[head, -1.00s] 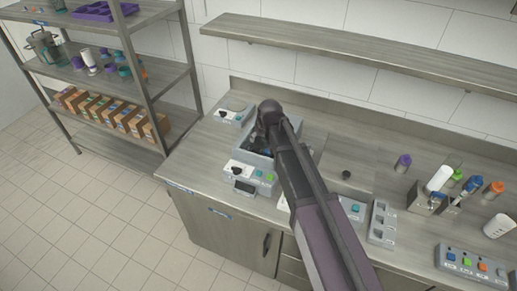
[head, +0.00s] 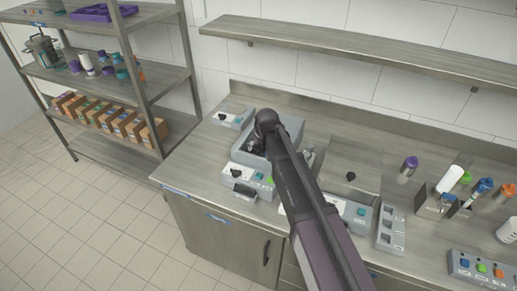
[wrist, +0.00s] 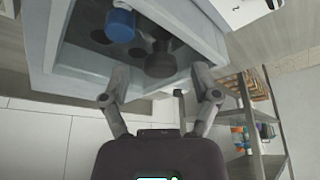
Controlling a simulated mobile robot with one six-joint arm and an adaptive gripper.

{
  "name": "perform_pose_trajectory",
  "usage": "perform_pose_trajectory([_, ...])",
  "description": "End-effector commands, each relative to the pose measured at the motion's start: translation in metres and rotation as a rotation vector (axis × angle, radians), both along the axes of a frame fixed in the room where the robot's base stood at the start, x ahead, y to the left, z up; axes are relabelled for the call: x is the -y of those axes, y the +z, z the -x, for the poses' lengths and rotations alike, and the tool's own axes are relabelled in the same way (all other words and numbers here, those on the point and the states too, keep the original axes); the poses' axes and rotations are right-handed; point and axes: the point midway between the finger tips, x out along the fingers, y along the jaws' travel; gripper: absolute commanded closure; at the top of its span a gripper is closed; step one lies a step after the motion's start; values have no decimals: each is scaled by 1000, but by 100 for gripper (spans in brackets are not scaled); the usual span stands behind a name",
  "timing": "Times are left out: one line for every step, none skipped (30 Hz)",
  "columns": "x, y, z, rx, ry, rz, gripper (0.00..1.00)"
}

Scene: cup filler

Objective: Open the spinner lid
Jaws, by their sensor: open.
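A grey open-topped box (head: 243,158), which looks like the spinner, stands at the left of the counter. My gripper reaches over it; in the head view my arm hides much of its inside. In the wrist view, the box (wrist: 62,82) holds a dark round knob (wrist: 160,63), dark round holes and a blue-capped item (wrist: 120,25). My gripper (wrist: 160,82) is open, its two fingertips apart at the box's edge with nothing between them. I cannot tell contact. No separate lid on this box can be made out.
A flat panel with a black knob (head: 351,176) lies to the right, behind a unit with a teal button (head: 360,211). A small grey unit (head: 232,117) stands behind the box. Bottles in a holder (head: 446,200) stand farther right. A shelf (head: 350,50) hangs above.

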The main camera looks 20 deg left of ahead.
Motion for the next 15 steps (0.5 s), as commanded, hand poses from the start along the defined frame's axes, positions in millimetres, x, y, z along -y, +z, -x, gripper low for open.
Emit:
perform_pose_trajectory([0,-2,0,0,0,0,21])
perform_pose_trajectory([0,-2,0,0,0,0,21])
perform_pose_trajectory([-1,-2,-1,0,0,0,21])
perform_pose_trajectory([-1,-2,-1,0,0,0,21])
perform_pose_trajectory([-1,-2,-1,0,0,0,21])
perform_pose_trajectory([-1,-2,-1,0,0,0,21])
perform_pose_trajectory([-1,-2,-1,0,0,0,21])
perform_pose_trajectory([-1,-2,-1,0,0,0,21])
perform_pose_trajectory([-1,-2,-1,0,0,0,21])
perform_pose_trajectory([-1,-2,-1,0,0,0,21])
perform_pose_trajectory([-1,-2,-1,0,0,0,21])
perform_pose_trajectory([0,-2,-1,0,0,0,27])
perform_pose_trajectory([0,-2,-1,0,0,0,36])
perform_pose_trajectory([0,-2,-1,0,0,0,45])
perform_pose_trajectory([0,-2,-1,0,0,0,57])
